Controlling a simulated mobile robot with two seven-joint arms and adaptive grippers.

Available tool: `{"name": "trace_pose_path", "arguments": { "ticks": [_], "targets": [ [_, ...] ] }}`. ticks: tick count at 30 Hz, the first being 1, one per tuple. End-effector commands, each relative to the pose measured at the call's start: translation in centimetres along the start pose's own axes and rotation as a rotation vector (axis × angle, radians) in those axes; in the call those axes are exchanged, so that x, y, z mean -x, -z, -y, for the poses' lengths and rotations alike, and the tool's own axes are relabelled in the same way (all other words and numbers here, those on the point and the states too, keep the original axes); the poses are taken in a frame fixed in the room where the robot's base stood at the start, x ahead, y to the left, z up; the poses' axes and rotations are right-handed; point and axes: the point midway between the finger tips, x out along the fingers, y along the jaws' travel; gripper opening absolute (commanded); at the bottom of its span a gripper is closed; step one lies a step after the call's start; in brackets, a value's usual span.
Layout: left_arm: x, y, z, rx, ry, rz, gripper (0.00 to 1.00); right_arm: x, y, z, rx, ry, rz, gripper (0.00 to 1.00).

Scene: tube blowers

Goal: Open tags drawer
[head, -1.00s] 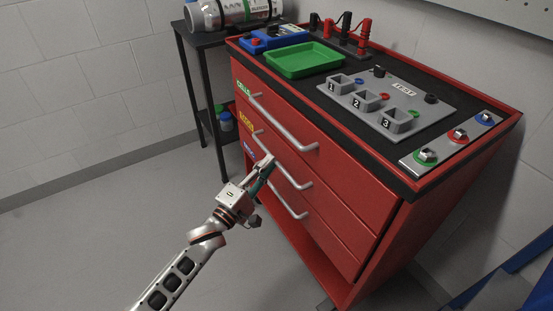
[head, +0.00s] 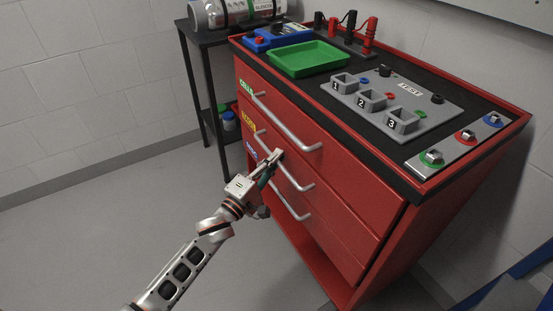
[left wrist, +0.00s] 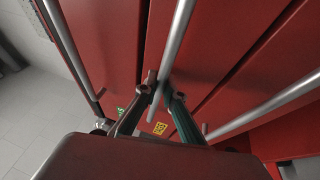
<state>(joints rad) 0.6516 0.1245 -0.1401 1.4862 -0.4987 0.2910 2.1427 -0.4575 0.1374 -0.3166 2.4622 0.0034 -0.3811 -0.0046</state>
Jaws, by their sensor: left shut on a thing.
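The red cabinet (head: 350,185) has three stacked drawers, each with a long silver bar handle, and all look shut. Beside the drawers are a green label (head: 246,87), a yellow label (head: 249,121) and a blue label (head: 251,152); their words are too small to read surely. My left gripper (head: 274,157) is at the middle drawer handle (head: 295,179), near its far end. In the left wrist view, the fingers (left wrist: 158,92) are shut on this handle (left wrist: 178,35), one on each side, with the yellow label (left wrist: 160,128) just below. My right gripper is out of view.
On the cabinet top are a green tray (head: 307,58), a grey test panel (head: 395,100) and a switch strip (head: 458,142). A dark side table (head: 205,75) with a metal cylinder (head: 235,12) stands at the left. The floor (head: 90,230) before the drawers is clear.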

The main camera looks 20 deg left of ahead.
Motion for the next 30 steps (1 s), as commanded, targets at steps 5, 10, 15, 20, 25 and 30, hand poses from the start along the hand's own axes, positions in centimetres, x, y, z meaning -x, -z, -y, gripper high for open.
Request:
{"name": "trace_pose_path", "arguments": {
  "ticks": [5, 10, 15, 20, 25, 30],
  "targets": [
    [1.6, 0.8, -1.0, -0.004, -0.004, 0.000, 0.00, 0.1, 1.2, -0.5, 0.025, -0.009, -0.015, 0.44],
    [4.6, 2.2, -2.2, -0.008, -0.007, 0.000, 0.00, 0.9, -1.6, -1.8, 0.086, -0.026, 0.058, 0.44],
    [8.8, 3.9, -3.1, -0.007, -0.007, 0.000, 0.00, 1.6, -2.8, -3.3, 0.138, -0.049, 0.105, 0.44],
    [12.9, 5.6, -3.7, -0.007, -0.004, 0.000, 0.00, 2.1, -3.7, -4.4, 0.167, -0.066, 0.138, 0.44],
    [16.9, 7.2, -4.2, -0.006, -0.002, 0.000, 0.00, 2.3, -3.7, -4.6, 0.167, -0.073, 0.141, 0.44],
    [20.0, 8.4, -4.7, -0.004, 0.000, 0.000, 0.00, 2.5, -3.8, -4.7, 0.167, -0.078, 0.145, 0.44]
  ]
}}
